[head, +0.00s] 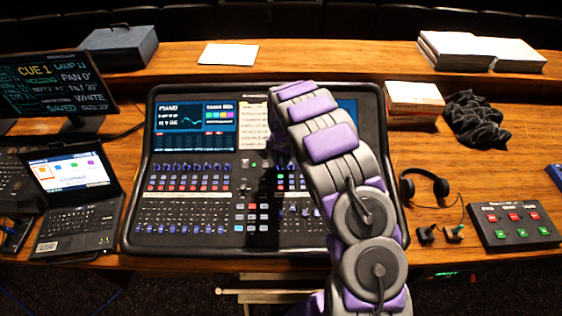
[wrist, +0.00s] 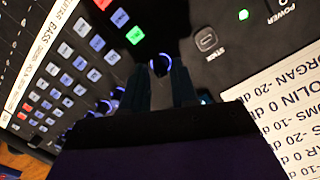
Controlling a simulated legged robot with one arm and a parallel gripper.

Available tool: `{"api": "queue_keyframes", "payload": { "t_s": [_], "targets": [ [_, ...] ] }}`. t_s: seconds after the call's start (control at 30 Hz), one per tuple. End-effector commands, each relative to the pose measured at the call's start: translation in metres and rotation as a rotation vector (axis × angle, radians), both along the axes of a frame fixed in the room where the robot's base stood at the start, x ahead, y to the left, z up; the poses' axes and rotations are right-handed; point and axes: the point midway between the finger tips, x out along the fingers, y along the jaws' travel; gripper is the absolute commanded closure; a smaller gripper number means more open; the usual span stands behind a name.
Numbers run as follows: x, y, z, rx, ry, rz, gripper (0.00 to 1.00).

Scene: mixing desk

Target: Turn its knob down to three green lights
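The mixing desk (head: 262,245) stands on the wooden counter, with a lit screen, rows of small knobs, faders and coloured buttons. In the wrist view, a small knob (wrist: 160,63) with a bluish-white lit ring sits at the tips of my gripper (wrist: 161,74). The two dark fingers are a little apart, one on each side of the knob. I cannot tell whether they touch it. A green button (wrist: 135,35) is lit just above the knob. In the head view my arm hides the fingertips and that knob.
A white paper list (wrist: 285,125) lies right of the fingers, near a green power light (wrist: 243,14). A laptop (head: 72,190) stands left of the desk. Headphones (head: 424,187) and a button box (head: 513,224) lie at right.

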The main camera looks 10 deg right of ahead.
Motion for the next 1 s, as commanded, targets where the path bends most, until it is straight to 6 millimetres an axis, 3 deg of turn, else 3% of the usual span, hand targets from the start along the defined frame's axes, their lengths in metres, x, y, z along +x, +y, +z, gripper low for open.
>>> {"api": "queue_keyframes", "payload": {
  "t_s": [0.37, 0.67, 1.0],
  "targets": [
    [0.0005, 0.0005, -0.0053, -0.001, -0.002, 0.001, 0.72],
    [0.001, 0.0006, -0.0052, -0.001, -0.002, 0.001, 1.0],
    [0.0019, 0.0004, -0.0047, -0.002, -0.004, 0.019, 1.0]
  ]
}}
